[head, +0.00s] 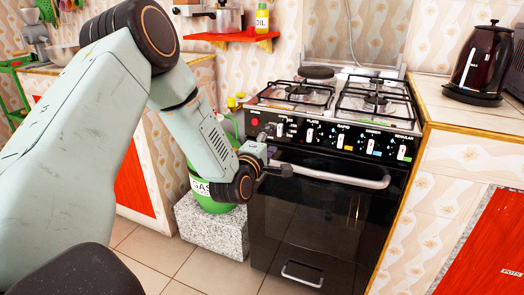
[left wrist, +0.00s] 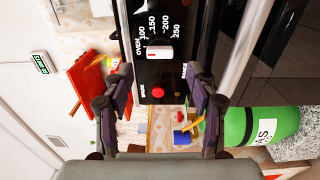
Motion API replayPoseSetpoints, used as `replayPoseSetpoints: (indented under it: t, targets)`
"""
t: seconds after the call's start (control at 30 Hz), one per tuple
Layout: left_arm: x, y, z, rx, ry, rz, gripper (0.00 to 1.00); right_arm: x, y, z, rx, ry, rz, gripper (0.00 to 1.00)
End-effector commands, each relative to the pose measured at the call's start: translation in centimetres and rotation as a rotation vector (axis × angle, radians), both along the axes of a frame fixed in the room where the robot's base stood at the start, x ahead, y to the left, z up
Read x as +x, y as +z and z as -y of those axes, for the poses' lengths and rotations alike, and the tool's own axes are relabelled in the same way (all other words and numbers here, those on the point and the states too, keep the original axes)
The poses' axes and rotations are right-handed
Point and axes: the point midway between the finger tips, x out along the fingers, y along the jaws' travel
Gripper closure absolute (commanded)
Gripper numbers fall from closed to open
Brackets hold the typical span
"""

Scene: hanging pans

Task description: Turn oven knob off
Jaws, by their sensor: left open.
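The oven knob (left wrist: 159,50) is a white-faced knob on the black stove panel, beside the label OVEN and the numbers 100 to 250. In the left wrist view it lies beyond the fingertips, roughly centred between them, apart from both. My left gripper (left wrist: 160,84) is open and empty, facing the panel. In the head view my left gripper (head: 276,162) is in front of the stove (head: 318,225), near the panel's left end and the oven handle. The knob's exact turn is hard to read. My right gripper is not in view.
A red button (left wrist: 158,92) sits beside the knob. The metal oven handle (head: 330,176) runs just below the panel. Several other knobs line the panel to the right. A green gas bottle (head: 215,207) stands on a stone block left of the stove.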

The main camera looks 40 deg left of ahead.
Motion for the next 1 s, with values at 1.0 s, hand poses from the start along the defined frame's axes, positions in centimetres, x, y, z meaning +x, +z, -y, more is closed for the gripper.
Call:
replayPoseSetpoints:
  t: [1.0]
  targets:
    - [-6.5, 0.0, 1.5, 0.0, 0.001, 0.0, 0.42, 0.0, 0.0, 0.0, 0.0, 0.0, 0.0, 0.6]
